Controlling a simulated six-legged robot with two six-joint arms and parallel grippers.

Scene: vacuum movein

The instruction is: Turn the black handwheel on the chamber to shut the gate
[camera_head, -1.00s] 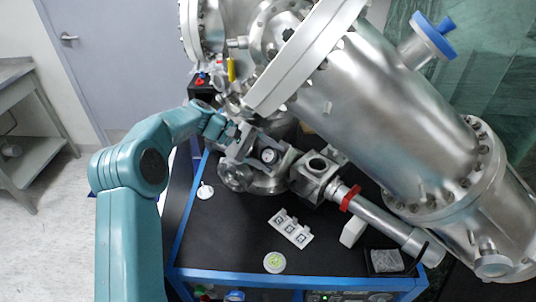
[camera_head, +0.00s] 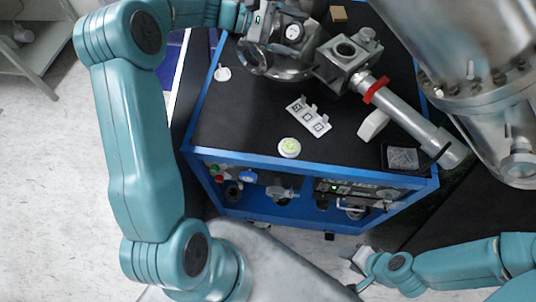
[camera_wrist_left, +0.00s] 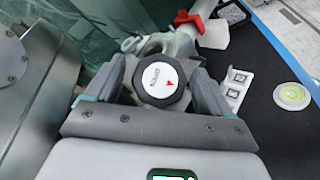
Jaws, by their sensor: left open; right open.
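The black handwheel (camera_wrist_left: 160,80) has a white face with small lettering and a red pointer mark. In the head view the handwheel (camera_head: 293,32) sits on the metal valve body at the top middle. My left gripper (camera_wrist_left: 157,72) is open, with one finger on each side of the handwheel; I cannot tell whether they touch it. In the head view my left gripper (camera_head: 278,28) reaches it from the left. My right gripper (camera_head: 357,262) is open, low at the right and away from the chamber (camera_head: 460,45). The gate itself is hidden.
The black-topped blue cart (camera_head: 240,125) carries a white marker plate (camera_head: 308,118), a round green-and-white disc (camera_head: 289,147) and a black tray (camera_head: 402,157). A metal tube with a red band (camera_head: 376,90) runs right from the valve. The cart's front top is partly clear.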

